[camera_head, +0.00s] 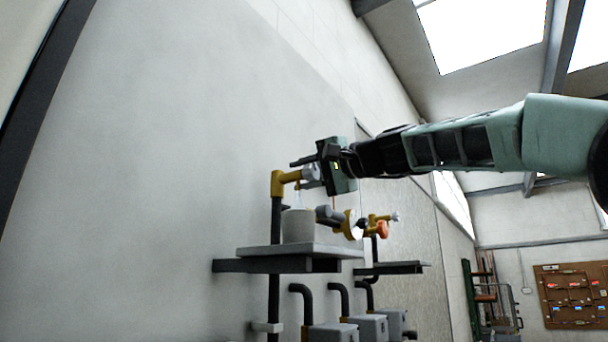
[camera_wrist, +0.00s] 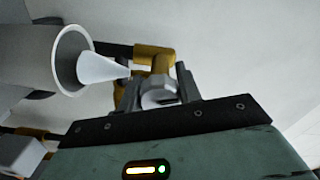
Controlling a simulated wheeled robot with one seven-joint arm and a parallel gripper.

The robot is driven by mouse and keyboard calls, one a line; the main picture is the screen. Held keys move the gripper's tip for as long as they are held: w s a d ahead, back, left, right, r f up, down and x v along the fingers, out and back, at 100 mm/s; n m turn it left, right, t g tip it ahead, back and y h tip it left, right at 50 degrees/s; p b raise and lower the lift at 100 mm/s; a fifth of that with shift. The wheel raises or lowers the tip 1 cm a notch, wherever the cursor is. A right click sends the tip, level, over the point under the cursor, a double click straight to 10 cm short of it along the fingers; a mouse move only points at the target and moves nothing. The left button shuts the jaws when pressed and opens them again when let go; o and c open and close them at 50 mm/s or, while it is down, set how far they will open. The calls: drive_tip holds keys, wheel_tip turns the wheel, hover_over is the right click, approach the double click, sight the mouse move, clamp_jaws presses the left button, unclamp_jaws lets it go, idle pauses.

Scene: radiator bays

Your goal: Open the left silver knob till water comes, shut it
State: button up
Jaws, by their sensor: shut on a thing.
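The left silver knob (camera_head: 310,172) sits on the brass valve (camera_head: 283,182) at the top of a dark pipe on the wall. My gripper (camera_head: 309,174) is shut on it, and the fingers hide part of it. In the wrist view the knob (camera_wrist: 158,93) sits between the two fingers (camera_wrist: 158,90), in front of the brass fitting (camera_wrist: 155,58). A pale cone-shaped stream (camera_wrist: 102,69), which looks like water, runs from the valve into the white cup (camera_wrist: 58,60). In the head view the cup (camera_head: 298,227) stands upright below the valve, with a faint stream above it.
The cup stands on a grey shelf (camera_head: 290,250) fixed to the wall. To its right are another brass valve (camera_head: 376,219) with an orange knob (camera_head: 382,230) and a second shelf (camera_head: 400,268). Grey boxes (camera_head: 335,332) and dark pipes are below. A tool board (camera_head: 572,296) hangs far right.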

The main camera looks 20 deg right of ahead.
drive_tip(key=shift+d, duration=0.1)
idle(0.3)
drive_tip(key=o, duration=0.9)
drive_tip(key=shift+o, duration=0.2)
drive_tip(key=shift+s, duration=0.1)
drive_tip(key=shift+s+d+f+b, duration=0.1)
drive_tip(key=shift+s+d+b, duration=0.15)
drive_tip(key=shift+b, duration=0.1)
drive_tip(key=b+v, duration=0.6)
drive_tip(key=v, duration=1)
drive_tip(key=shift+s, duration=0.3)
drive_tip(key=shift+d, duration=0.15)
